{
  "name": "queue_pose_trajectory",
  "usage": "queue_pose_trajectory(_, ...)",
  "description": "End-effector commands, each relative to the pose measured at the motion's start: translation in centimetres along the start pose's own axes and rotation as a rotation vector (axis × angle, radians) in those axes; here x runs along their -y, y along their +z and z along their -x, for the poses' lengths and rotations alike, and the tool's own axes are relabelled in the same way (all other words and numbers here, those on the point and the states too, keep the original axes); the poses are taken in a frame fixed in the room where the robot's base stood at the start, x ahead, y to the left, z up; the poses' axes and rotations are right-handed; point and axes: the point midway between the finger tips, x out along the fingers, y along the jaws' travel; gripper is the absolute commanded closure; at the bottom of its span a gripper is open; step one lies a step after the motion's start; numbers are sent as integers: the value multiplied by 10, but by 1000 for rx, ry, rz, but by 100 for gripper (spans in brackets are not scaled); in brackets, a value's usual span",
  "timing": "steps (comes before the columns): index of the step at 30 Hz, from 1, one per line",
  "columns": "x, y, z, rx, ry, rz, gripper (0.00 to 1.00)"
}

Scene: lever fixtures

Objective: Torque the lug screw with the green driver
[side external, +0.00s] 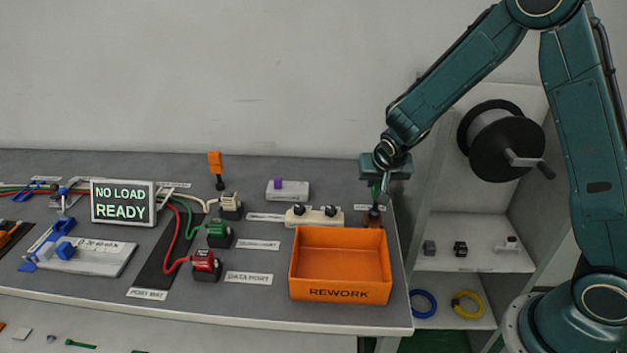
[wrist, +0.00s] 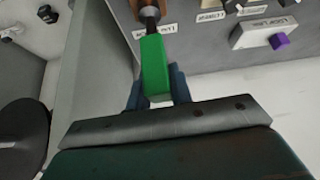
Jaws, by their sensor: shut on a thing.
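My gripper (wrist: 157,92) is shut on the green driver (wrist: 154,62), seen end-on to its handle in the wrist view. In the side view my gripper (side external: 383,178) is at the back right of the bench, with the green driver (side external: 375,190) pointing down below it. The driver's dark shaft runs to the brown lug block (wrist: 147,7). The lug block (side external: 373,217) also shows in the side view, behind the orange bin. The screw head is hidden by the shaft, and I cannot tell whether the tip is seated.
An orange REWORK bin (side external: 341,290) stands just in front of the lug. A white block with black knobs (side external: 314,216) is to its left. An orange-handled tool (side external: 215,163) stands further left. A display (side external: 123,202) reads NO LOAD READY. Shelves stand right of the bench.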

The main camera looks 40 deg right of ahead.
Motion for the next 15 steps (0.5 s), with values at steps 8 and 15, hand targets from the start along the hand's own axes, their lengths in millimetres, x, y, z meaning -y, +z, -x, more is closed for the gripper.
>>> queue_pose_trajectory(8,0,-5,7,-2,-2,0,100)
queue_pose_trajectory(15,0,-9,13,-2,-2,0,100)
